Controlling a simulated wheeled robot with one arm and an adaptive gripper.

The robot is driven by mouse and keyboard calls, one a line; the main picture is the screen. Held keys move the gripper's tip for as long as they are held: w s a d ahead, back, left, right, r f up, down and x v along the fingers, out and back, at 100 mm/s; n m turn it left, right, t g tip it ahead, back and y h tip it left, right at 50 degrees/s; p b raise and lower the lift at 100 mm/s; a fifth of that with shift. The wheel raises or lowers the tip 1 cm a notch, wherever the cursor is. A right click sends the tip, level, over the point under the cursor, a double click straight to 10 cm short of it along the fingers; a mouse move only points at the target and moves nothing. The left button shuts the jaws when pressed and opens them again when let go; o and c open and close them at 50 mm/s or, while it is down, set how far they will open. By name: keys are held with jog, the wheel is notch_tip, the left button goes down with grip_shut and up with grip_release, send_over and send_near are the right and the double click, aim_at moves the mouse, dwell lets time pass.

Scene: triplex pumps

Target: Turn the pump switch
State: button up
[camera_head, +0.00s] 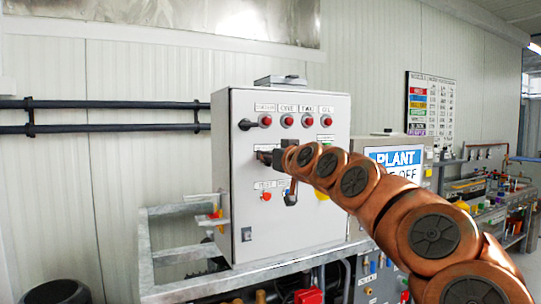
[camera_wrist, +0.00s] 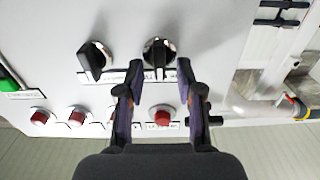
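The pump switch is likely one of the black rotary knobs on the white control cabinet (camera_head: 245,225), though I cannot read its label. In the wrist view one black knob (camera_wrist: 158,54) sits just ahead of and between my fingertips, its grip bar pointing towards my palm. A second black knob (camera_wrist: 94,60) is to its left, outside the fingers. My gripper (camera_wrist: 159,72) is open, with one finger on each side of the nearer knob's bar; contact cannot be made out. In the head view my gripper (camera_head: 268,157) is at the cabinet's front and hides the knobs there.
Red lamps (camera_head: 288,121) line the panel's top, with a black side latch (camera_head: 246,124) at left. A red button (camera_head: 266,196) and a dark handle (camera_head: 290,197) are below my gripper.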

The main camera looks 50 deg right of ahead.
grip_shut()
jog(key=shift+f+m+b, duration=0.1)
jog(key=shift+m+b, duration=0.25)
jog(key=shift+m, duration=0.05)
jog(key=m, duration=0.2)
jog(key=m+b, duration=0.1)
jog(key=m, duration=0.2)
jog(key=m+b, duration=0.1)
jog(key=m, duration=0.2)
jog(key=shift+s+d+f, duration=0.1)
jog(key=shift+s+d, duration=0.05)
jog(key=shift+d, duration=0.25)
dwell(0.5)
grip_release()
